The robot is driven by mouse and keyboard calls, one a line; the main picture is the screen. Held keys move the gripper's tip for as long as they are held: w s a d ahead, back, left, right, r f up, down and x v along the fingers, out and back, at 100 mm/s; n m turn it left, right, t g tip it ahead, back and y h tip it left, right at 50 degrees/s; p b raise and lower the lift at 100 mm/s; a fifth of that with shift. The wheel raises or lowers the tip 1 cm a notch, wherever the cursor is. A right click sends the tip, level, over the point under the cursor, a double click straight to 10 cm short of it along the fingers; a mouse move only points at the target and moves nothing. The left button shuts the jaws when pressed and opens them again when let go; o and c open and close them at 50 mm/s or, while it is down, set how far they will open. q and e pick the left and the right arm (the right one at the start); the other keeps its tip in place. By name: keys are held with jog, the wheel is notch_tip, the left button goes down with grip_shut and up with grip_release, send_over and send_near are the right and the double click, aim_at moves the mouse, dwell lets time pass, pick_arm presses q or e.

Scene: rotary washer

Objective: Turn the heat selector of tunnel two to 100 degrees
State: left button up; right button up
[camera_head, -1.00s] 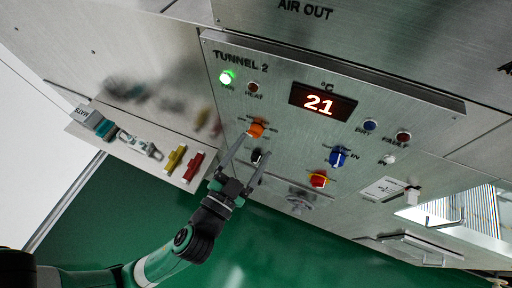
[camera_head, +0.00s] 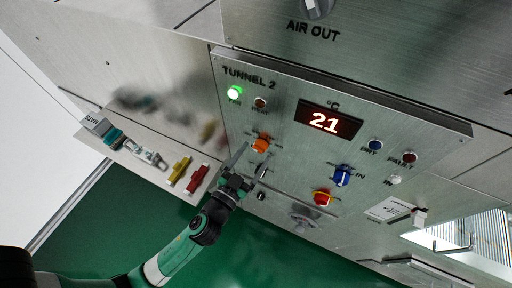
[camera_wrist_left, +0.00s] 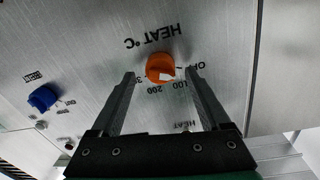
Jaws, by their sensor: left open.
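The heat selector is an orange knob (camera_head: 261,145) on the steel Tunnel 2 panel (camera_head: 285,172). In the left wrist view, the knob (camera_wrist_left: 160,66) sits under "HEAT °C", with OFF, 100 and 200 marked around it. Its white pointer faces the OFF and 100 side; the exact setting is hard to tell. My left gripper (camera_head: 252,159) is open, its fingers extended toward the panel just below the knob in the head view. In the wrist view, the left gripper's fingertips (camera_wrist_left: 160,72) lie either side of the knob, with visible gaps. My right gripper is not in view.
The display (camera_head: 328,120) reads 21 and a green lamp (camera_head: 235,93) is lit. A blue knob (camera_head: 342,175) and a red knob (camera_head: 322,198) sit to the right. Yellow (camera_head: 179,170) and red (camera_head: 197,179) handles are at left.

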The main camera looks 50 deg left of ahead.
pick_arm(q)
jog(key=shift+x, duration=0.85)
grip_shut()
